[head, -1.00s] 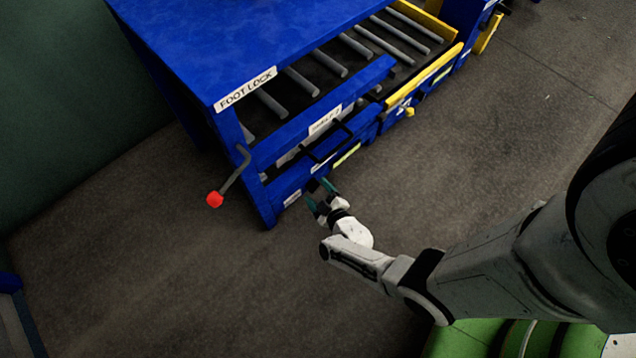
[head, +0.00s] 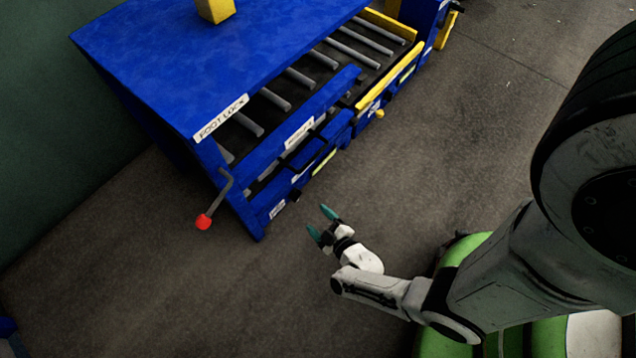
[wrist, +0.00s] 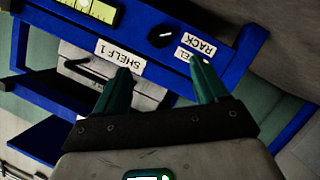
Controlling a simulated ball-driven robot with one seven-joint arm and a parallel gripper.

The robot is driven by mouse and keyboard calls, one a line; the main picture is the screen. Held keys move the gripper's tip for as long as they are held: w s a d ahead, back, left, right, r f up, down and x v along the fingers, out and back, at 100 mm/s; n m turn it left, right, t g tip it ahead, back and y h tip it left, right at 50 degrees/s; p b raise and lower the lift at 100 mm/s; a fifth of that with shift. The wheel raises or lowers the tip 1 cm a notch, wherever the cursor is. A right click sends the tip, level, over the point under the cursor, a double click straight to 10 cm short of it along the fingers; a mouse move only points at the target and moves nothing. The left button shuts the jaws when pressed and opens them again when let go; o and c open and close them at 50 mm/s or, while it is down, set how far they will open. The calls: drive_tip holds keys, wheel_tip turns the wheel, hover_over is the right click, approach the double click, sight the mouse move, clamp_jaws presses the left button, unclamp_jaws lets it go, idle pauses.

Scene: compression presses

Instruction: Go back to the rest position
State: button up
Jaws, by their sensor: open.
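My gripper (head: 322,222) is open and empty in the head view, its two teal fingertips apart over bare floor. It is in front of the blue press (head: 160,70), with a gap of floor between them. In the wrist view my gripper (wrist: 162,82) points at the press's blue front, where labels reading "SHELF 1" (wrist: 120,55) and "RACK" (wrist: 200,42) show upside down. My arm stretches in from the right of the head view.
A lever with a red knob (head: 203,222) sticks out at the press's near left corner. A roller bed (head: 310,72) with a yellow rail (head: 390,80) lies along its right. Grey floor (head: 480,130) is clear to the right and in front.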

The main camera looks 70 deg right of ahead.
idle(0.3)
drive_tip(key=w+a+r+g+y, duration=0.4)
drive_tip(key=w+a+r+y, duration=0.4)
drive_tip(key=s+d+r+m+g+h, duration=0.1)
drive_tip(key=s+r+g, duration=0.4)
drive_tip(key=r, duration=0.4)
drive_tip(key=s+d+r+m+g, duration=0.1)
drive_tip(key=s+d+r+g, duration=0.15)
drive_tip(key=s+r, duration=0.6)
wheel_tip(320, 180, up, 34)
drive_tip(key=p, duration=3.4)
drive_tip(key=shift+w+a+r+p, duration=0.25)
drive_tip(key=shift+w+a+p, duration=0.15)
drive_tip(key=shift+a, duration=0.05)
